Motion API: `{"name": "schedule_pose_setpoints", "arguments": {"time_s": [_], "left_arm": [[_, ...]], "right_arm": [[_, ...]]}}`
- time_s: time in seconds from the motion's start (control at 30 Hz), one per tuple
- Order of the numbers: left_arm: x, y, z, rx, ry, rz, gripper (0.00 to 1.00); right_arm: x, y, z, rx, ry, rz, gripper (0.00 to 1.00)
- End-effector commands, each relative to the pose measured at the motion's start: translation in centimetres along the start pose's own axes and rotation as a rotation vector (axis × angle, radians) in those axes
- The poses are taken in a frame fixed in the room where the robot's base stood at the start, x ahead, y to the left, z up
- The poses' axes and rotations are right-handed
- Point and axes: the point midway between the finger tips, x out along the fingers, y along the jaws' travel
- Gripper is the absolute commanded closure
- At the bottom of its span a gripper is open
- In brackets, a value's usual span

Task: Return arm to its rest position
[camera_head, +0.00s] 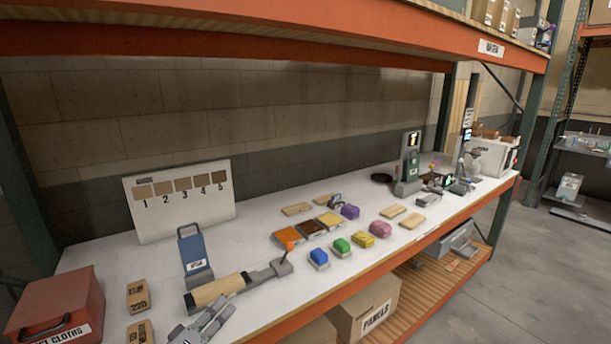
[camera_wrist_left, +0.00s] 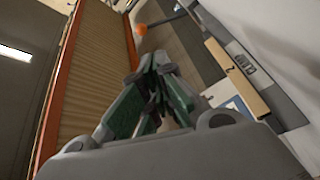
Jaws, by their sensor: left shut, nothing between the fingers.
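My left gripper (camera_head: 222,308) is at the bottom of the head view, over the front edge of the white worktop (camera_head: 262,312). It is just in front of a grey fixture with a wooden block (camera_head: 216,290) on it. In the left wrist view the gripper's fingers (camera_wrist_left: 152,65) are closed together with nothing between them. The wooden block also shows there (camera_wrist_left: 237,75), to the right of the fingers and apart from them. An orange knob on a lever (camera_head: 288,246) stands at the fixture's right end. My right gripper is not in view.
A red box (camera_head: 58,297) and small tan boxes (camera_head: 138,294) stand at the left. A blue tool (camera_head: 195,255) stands behind the fixture. Several coloured blocks (camera_head: 342,246) lie mid-worktop. The orange shelf beam (camera_head: 330,308) runs along the front, with cartons (camera_head: 365,308) below.

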Motion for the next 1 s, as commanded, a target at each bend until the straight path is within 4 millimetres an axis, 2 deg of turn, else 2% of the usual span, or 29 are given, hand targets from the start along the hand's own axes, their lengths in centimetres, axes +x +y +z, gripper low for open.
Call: {"name": "schedule_pose_setpoints", "arguments": {"time_s": [0.47,0.7,1.0], "left_arm": [[-1.0,-2.2,6.3,0.224,-0.164,-0.210,1.00],[-2.4,-3.6,9.0,0.354,-0.268,-0.334,1.00],[-5.0,-5.2,11.4,0.497,-0.402,-0.486,1.00]], "right_arm": [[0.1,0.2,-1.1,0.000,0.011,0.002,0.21],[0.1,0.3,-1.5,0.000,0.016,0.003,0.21],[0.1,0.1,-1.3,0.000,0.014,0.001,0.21]]}}
